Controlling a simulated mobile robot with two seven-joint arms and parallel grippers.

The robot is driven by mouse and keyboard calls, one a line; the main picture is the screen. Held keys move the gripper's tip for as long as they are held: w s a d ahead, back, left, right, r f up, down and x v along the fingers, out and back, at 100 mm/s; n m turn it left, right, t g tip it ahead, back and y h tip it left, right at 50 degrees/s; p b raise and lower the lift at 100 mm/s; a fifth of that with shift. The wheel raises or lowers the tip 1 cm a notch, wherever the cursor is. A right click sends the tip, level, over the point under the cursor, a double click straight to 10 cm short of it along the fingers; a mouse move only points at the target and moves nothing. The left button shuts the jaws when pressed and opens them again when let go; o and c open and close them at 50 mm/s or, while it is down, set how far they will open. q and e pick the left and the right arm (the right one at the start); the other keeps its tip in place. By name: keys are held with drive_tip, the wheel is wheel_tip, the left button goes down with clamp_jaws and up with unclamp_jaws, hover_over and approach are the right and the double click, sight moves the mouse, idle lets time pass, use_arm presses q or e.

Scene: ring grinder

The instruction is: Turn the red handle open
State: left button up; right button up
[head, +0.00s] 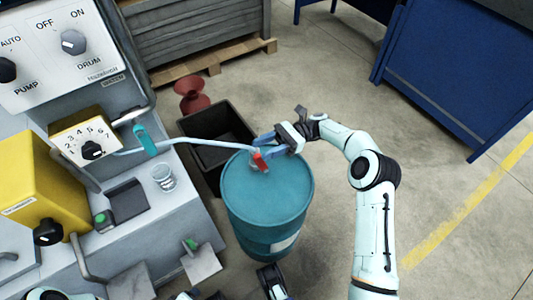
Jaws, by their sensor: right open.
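The red handle (260,161) sits on a small valve above the lid of the teal drum (286,196), where a pale blue pipe ends. My right gripper (264,146) is open just above and to the right of the red handle, its blue fingers pointing left. The fingers are very close to the handle; I cannot tell whether they touch it.
The grey grinder with a control panel (48,47) and a yellow box (40,190) fills the left side. A dark open bin (184,128) and a red funnel-like object (191,92) stand behind the drum. Blue cabinets (440,75) stand at upper right. The floor at right is clear.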

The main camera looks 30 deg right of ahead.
use_arm(q)
drive_tip(key=s+d+r+g+p, duration=0.1)
drive_tip(key=s+d+r+p, duration=0.1)
drive_tip(key=s+r+p, duration=0.1)
drive_tip(key=shift+s+d+r+h, duration=0.4)
drive_tip(key=shift+s+r, duration=0.2)
drive_tip(key=shift+s, duration=0.2)
use_arm(e)
wheel_tip(320, 180, up, 15)
drive_tip(key=shift+f, duration=0.15)
drive_tip(key=shift+a, duration=0.1)
